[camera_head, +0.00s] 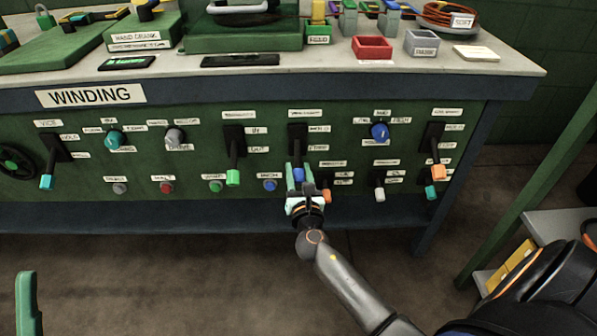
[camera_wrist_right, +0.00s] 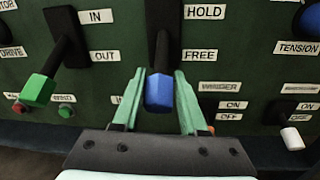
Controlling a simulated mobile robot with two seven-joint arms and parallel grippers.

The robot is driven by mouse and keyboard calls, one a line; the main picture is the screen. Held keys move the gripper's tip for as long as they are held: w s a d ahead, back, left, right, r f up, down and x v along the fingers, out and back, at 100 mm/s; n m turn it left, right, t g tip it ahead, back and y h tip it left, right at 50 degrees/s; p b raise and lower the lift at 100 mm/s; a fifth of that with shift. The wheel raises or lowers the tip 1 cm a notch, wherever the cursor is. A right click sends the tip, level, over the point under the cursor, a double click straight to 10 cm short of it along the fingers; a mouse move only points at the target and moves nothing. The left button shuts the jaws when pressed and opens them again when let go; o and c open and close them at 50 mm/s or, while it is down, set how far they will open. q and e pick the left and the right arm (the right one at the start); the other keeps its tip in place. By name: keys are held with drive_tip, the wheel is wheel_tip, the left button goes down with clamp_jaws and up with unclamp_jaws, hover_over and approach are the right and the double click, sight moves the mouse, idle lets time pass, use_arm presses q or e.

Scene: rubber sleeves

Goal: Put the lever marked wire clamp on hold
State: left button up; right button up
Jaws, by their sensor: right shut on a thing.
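The lever with the blue handle (camera_head: 298,174) hangs down from its black plate on the green panel. The plate above the lever is too small to read in the head view. In the right wrist view the blue handle (camera_wrist_right: 158,92) points down, beside the FREE label (camera_wrist_right: 200,55); the HOLD label (camera_wrist_right: 204,12) is higher up. My right gripper (camera_head: 299,170) reaches up from below, its pale green fingers on both sides of the blue handle, shut on it.
A green-handled lever (camera_head: 233,177) marked IN and OUT hangs to the left, and an orange-handled lever (camera_head: 437,171) is at the right. A white-handled toggle (camera_wrist_right: 292,138) sits close by on the right. Buttons and knobs line the panel below the workbench top (camera_head: 330,66).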

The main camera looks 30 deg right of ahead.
clamp_jaws()
idle(0.8)
